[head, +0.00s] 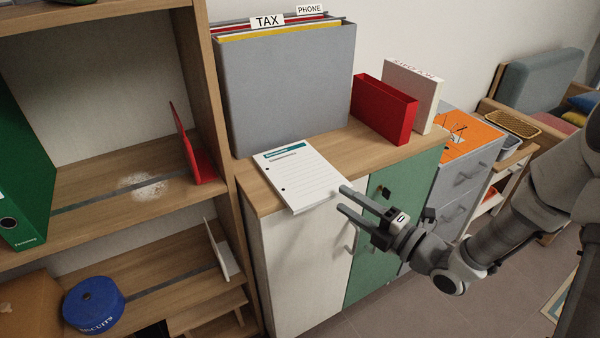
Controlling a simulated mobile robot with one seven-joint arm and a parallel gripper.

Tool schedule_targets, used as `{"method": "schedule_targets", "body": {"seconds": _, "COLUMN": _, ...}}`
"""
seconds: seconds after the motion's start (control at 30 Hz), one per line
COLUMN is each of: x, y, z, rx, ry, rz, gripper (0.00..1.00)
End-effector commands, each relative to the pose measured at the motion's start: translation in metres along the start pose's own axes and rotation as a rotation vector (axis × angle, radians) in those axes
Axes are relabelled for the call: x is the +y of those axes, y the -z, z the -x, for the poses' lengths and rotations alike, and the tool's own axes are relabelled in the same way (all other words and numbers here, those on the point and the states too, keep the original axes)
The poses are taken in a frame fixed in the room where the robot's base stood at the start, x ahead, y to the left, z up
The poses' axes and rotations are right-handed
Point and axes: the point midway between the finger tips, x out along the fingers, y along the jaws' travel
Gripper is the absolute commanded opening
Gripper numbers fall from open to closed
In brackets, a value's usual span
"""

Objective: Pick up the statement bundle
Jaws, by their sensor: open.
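The statement bundle (298,174) is a white stack of printed sheets with a teal heading band and punched holes at its left edge. It lies flat on the wooden cabinet top, with its near end at or slightly over the front edge. My gripper (341,198) is open, with its two fingers pointing left toward the bundle's near right corner. The upper fingertip overlaps that corner in the picture. I cannot tell whether it touches the paper. Nothing shows between the fingers.
A grey file box (285,90) with TAX and PHONE tabs stands behind the bundle. A red box (383,110) and a white box (412,92) stand to the right. A shelf unit (215,110) rises at left. Cabinet top (365,150) is clear between bundle and red box.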

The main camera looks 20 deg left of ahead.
Motion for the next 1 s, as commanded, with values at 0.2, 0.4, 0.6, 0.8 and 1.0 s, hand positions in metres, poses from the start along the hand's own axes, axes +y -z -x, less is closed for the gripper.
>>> {"method": "schedule_targets", "body": {"seconds": 0.2, "x": -0.001, "y": 0.006, "z": -0.033, "rx": 0.005, "ry": -0.001, "rz": 0.001, "gripper": 0.51}}
{"method": "schedule_targets", "body": {"seconds": 0.4, "x": -0.001, "y": 0.005, "z": -0.048, "rx": 0.002, "ry": 0.000, "rz": 0.000, "gripper": 0.51}}
{"method": "schedule_targets", "body": {"seconds": 0.6, "x": 0.000, "y": 0.005, "z": -0.048, "rx": 0.001, "ry": 0.000, "rz": 0.000, "gripper": 0.51}}
{"method": "schedule_targets", "body": {"seconds": 0.8, "x": 0.000, "y": 0.004, "z": -0.048, "rx": 0.001, "ry": 0.000, "rz": 0.000, "gripper": 0.15}}
{"method": "schedule_targets", "body": {"seconds": 1.0, "x": 0.000, "y": 0.004, "z": -0.048, "rx": 0.001, "ry": 0.000, "rz": 0.000, "gripper": 0.00}}
